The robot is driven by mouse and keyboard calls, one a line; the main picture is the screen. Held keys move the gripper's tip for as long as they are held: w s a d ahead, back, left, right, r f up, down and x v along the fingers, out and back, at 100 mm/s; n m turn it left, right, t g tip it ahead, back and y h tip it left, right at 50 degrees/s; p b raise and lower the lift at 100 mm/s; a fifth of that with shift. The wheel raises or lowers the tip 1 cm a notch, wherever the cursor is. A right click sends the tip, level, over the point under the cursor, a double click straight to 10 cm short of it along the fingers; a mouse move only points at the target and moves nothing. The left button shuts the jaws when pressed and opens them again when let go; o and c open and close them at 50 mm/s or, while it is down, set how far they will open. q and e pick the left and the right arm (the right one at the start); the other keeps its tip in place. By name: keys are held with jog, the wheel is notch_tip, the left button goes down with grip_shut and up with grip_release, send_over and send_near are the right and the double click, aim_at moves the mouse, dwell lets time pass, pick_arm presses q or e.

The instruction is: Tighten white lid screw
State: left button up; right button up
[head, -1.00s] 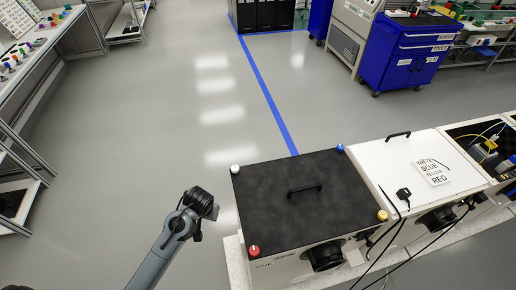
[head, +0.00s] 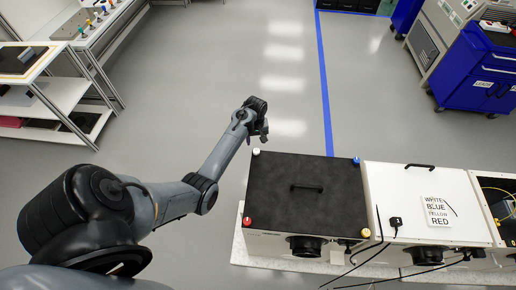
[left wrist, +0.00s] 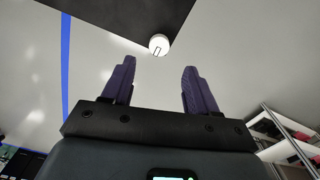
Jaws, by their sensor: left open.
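The white lid screw (head: 256,151) sits at the far left corner of the cabinet's black lid (head: 320,185). In the left wrist view the white lid screw (left wrist: 159,44) is a round knob with a dark slot-like mark, at the lid corner. My left gripper (head: 264,132) is just beyond that corner in the head view. In the left wrist view its two purple fingers (left wrist: 158,72) are apart and empty, with the screw ahead of the gap between them, not gripped. My right gripper is in neither view.
Other lid screws are blue (head: 356,160), red (head: 247,222) and yellow (head: 365,232). A black handle (head: 307,187) stands on the lid. The neighbouring white cabinet (head: 385,180) bears a sign (head: 436,211) listing white, blue, yellow, red. Cables hang in front. Floor left of the cabinet is clear.

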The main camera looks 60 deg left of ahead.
aim_at(256, 151)
pick_arm(q)
notch_tip(256, 151, down, 6)
jog(key=shift+f+b, duration=0.2)
jog(key=shift+b, duration=0.3)
jog(key=shift+f, duration=0.65)
